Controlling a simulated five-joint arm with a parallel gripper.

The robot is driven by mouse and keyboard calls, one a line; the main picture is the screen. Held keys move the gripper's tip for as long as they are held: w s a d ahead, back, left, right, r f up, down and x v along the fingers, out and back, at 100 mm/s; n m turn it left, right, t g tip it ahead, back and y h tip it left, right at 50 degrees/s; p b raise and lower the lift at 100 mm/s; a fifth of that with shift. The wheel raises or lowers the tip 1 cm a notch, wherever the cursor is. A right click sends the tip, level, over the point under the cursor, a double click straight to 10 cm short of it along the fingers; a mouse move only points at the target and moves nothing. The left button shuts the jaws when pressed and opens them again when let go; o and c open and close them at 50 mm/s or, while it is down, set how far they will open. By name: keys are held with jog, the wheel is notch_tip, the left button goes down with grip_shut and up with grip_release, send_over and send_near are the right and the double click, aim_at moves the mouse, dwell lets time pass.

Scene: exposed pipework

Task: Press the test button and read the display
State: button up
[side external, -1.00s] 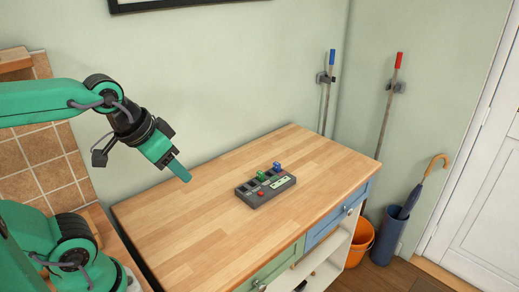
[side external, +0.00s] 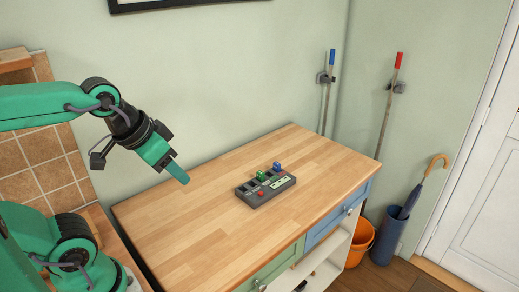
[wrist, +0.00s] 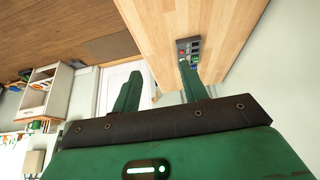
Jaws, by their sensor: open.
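A dark grey device (side external: 256,194) lies on the wooden worktop. A red button (side external: 262,194) is on its front part. A pale panel (side external: 279,184), which looks like the display, is to the right of the button; I cannot read anything on it. A green block (side external: 262,176) and a blue block (side external: 278,167) stand at its back edge. My gripper (side external: 184,180) is in the air to the left of the device, above the worktop and touching nothing. In the wrist view my gripper (wrist: 159,68) has its two green fingers apart and empty, with the device (wrist: 188,46) beyond the right finger.
The worktop (side external: 190,230) is otherwise bare. The wall is behind it. An orange bucket (side external: 359,243), a blue umbrella stand (side external: 388,236) and wall-hung poles with blue and red tops (side external: 399,61) are to the right. A tiled ledge is at the left.

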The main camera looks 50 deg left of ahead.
grip_shut()
dwell(1.5)
